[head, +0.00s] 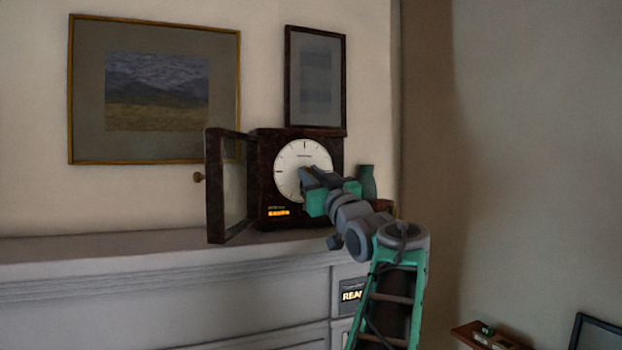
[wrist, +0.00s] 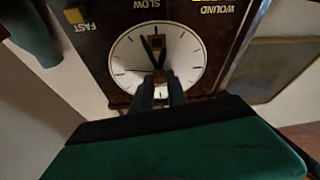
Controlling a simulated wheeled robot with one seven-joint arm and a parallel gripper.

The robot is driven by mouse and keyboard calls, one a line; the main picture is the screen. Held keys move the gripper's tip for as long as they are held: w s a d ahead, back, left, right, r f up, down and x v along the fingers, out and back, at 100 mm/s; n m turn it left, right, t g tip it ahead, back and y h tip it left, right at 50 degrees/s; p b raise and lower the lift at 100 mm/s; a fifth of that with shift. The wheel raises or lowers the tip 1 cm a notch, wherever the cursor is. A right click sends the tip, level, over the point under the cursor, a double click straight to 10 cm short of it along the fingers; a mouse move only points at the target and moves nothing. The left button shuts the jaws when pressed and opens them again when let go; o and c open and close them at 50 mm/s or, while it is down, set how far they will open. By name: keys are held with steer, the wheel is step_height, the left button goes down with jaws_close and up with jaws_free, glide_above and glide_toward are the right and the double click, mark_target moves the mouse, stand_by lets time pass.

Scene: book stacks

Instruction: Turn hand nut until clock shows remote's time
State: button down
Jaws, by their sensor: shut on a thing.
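The clock (head: 265,160) is a dark brown case with a round white dial (head: 292,155). Its glazed door (head: 232,185) stands swung open on the left. My gripper (head: 306,180) reaches to the dial's centre from the right and hides part of it in the head view. In the upside-down wrist view, the dial (wrist: 122,62) shows dark hands near its middle. My gripper's fingers (wrist: 161,80) are shut at the centre, on the hand nut, which they mostly hide. The exact time is hard to read. A small device (head: 487,331), perhaps the remote, lies at lower right; its display is unreadable.
The clock stands on a grey mantel (head: 120,248). A teal vase (head: 367,182) is close to its right, near my arm. Two framed pictures (head: 157,90) (head: 316,82) hang behind. Left of the open door the mantel is clear.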

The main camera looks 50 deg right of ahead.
steer(key=shift+n+y, duration=0.4)
steer(key=c, duration=1.3)
jaws_free()
steer(key=b+v, duration=0.3)
steer(key=v, duration=0.4)
steer(key=shift+s+a+f, duration=0.2)
steer(key=shift+s+f, duration=0.05)
steer(key=shift+s, duration=0.05)
